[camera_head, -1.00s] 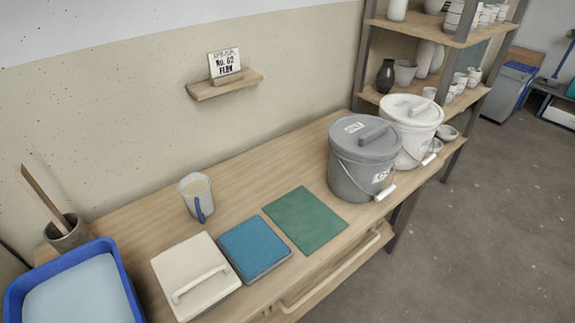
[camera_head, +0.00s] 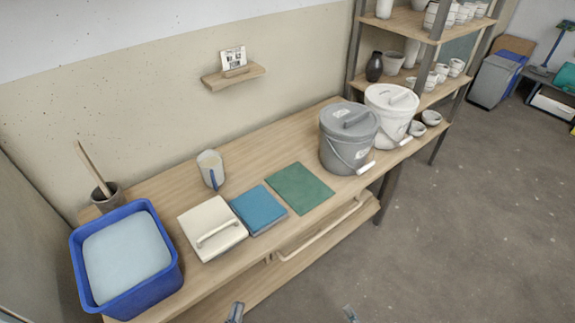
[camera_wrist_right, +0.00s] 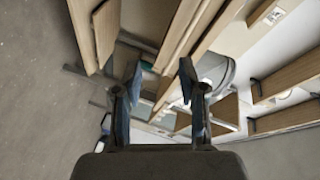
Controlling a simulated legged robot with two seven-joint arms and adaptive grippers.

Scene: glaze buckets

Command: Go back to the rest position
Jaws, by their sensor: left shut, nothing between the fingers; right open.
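My left gripper (camera_head: 235,312) shows only at its tip at the bottom edge of the head view, shut and empty, in front of the bench. The tip of my right gripper (camera_head: 350,313) shows further right at the same edge, over the floor. In the right wrist view my right gripper (camera_wrist_right: 160,85) is open, its two fingers apart with nothing held between them. Both grippers are clear of the objects on the bench. The rest of both hands is out of the head view.
The wooden bench (camera_head: 150,193) carries a blue basin (camera_head: 130,297), a cream lidded box (camera_head: 211,226), a blue block (camera_head: 258,207), a green mat (camera_head: 300,188), a jug (camera_head: 210,168), a grey bucket (camera_head: 346,145) and a white bucket (camera_head: 390,113). Floor (camera_head: 460,230) at right is clear.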

